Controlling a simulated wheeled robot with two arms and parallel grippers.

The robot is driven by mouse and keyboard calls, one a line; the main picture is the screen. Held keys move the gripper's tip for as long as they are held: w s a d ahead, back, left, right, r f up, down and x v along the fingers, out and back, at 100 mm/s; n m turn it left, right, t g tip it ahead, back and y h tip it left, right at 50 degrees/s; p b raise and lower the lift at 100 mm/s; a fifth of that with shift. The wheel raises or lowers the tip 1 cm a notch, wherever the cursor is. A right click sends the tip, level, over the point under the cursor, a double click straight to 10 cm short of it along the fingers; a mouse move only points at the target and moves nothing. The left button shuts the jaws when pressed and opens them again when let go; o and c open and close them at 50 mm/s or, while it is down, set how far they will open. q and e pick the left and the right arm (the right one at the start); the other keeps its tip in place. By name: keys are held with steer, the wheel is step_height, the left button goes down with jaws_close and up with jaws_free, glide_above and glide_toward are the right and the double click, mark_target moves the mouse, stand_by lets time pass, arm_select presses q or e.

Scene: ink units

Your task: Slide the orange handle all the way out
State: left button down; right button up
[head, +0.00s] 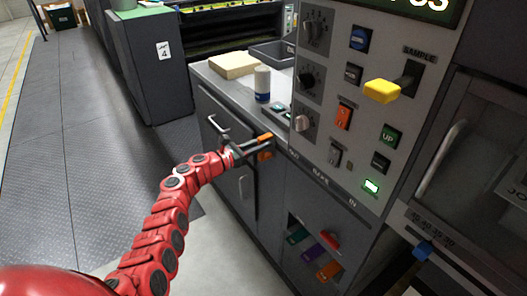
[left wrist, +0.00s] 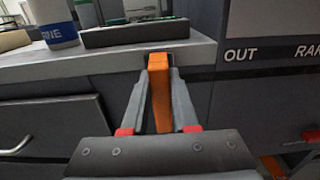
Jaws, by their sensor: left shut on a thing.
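The orange handle (head: 265,155) sits at the front edge of the counter, at the left end of the machine's front. It also shows in the left wrist view (left wrist: 160,97), upright between the two fingers and left of the printed word OUT. My left gripper (head: 258,147) is shut on the handle, a finger on each side. The fingers hide part of the handle in the head view. The words OUT, RAKE and IN run rightward along the strip beside it. My right gripper is not in view.
The control panel (head: 349,167) with knobs, switches and a yellow lever (head: 382,91) rises to the right. A white-and-blue cup (head: 262,84), a sponge-like block (head: 233,65) and a dark tray (head: 270,53) stand on the counter. A cabinet pull (head: 219,128) is just left of my gripper.

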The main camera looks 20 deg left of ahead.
arm_select(q)
steer(key=shift+a+r, duration=0.25)
steer(key=shift+a, duration=0.05)
steer(key=c, duration=1)
jaws_free()
steer(key=shift+w, duration=0.1)
steer(key=o, duration=0.3)
steer(key=shift+w+f, duration=0.1)
steer(key=shift+f, duration=0.05)
steer(key=shift+s, duration=0.25)
steer(key=p+v, duration=0.2)
steer(key=v, duration=0.4)
steer(key=shift+s+a, duration=0.1)
steer(key=shift+a, duration=0.15)
steer(key=p+v, duration=0.1)
steer(key=v, duration=0.9)
steer(key=shift+s+a, duration=0.15)
steer(key=shift+s, duration=0.2)
